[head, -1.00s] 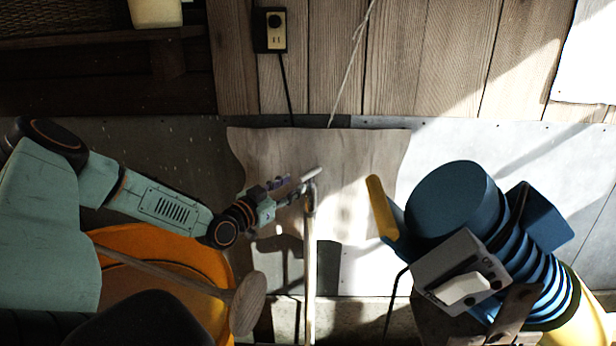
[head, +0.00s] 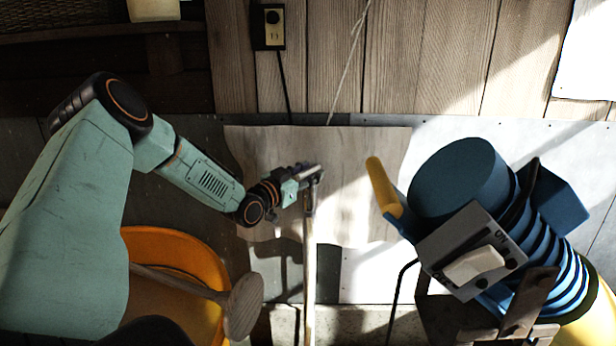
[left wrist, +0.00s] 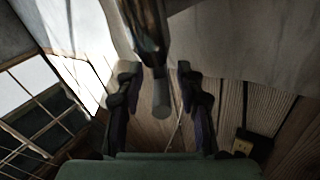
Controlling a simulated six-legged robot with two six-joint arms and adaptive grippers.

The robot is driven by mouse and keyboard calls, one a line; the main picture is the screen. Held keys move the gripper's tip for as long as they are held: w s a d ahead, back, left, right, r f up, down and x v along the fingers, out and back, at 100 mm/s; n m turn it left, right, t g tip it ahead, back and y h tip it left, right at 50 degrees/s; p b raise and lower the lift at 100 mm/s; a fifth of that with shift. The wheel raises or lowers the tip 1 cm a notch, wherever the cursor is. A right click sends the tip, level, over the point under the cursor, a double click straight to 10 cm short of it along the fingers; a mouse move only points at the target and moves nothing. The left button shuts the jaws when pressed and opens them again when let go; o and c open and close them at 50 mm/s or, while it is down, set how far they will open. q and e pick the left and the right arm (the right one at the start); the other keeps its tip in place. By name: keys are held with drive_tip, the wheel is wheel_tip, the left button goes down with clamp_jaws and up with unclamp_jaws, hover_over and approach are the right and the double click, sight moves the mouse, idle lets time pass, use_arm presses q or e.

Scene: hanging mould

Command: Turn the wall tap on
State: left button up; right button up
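The tap (head: 309,200) tops a pale upright pipe in front of the wall in the head view. My left gripper (head: 314,171) is at its top and hides much of it. In the left wrist view, a dark metal part of the tap (left wrist: 150,35) with a rounded grey end comes down between the fingers. My left gripper (left wrist: 158,95) is open there, with one finger on each side and visible gaps. Contact with the tap cannot be made out. My right gripper is in neither view.
A blue ribbed machine (head: 455,185) with a yellow handle and grey switch box stands at right. An orange tub (head: 180,250) with a wooden-ended stick (head: 243,305) is below my left arm. A black wall socket (head: 269,27) is above. A brownish sheet (head: 355,190) hangs behind the tap.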

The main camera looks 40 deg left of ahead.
use_arm(q)
drive_tip(key=shift+a, duration=0.1)
clamp_jaws()
idle(0.3)
drive_tip(key=shift+f+n+y, duration=0.1)
drive_tip(key=shift+n+y, duration=0.3)
drive_tip(key=shift+y, duration=0.2)
idle(0.4)
drive_tip(key=shift+d+n+g+y, duration=0.15)
drive_tip(key=shift+n+y, duration=0.25)
drive_tip(key=shift+y, duration=0.2)
drive_tip(key=shift+d+n+g+y, duration=0.15)
drive_tip(key=shift+n+y, duration=0.25)
drive_tip(key=shift+y, duration=0.2)
drive_tip(key=shift+f+n+g+y+b, duration=0.1)
drive_tip(key=shift+n+g+y+b, duration=0.1)
drive_tip(key=shift+n+g+y, duration=0.7)
drive_tip(key=shift+r+n+g+y+b, duration=0.1)
drive_tip(key=shift+n+g+y+b, duration=0.15)
drive_tip(key=shift+n+y, duration=0.75)
drive_tip(key=shift+f+n+g+y+b, duration=0.15)
drive_tip(key=shift+n+g+y, duration=0.35)
drive_tip(key=shift+y, duration=1)
drive_tip(key=shift+a+g, duration=0.1)
drive_tip(key=shift+g, duration=0.15)
unclamp_jaws()
drive_tip(key=shift+r, duration=0.2)
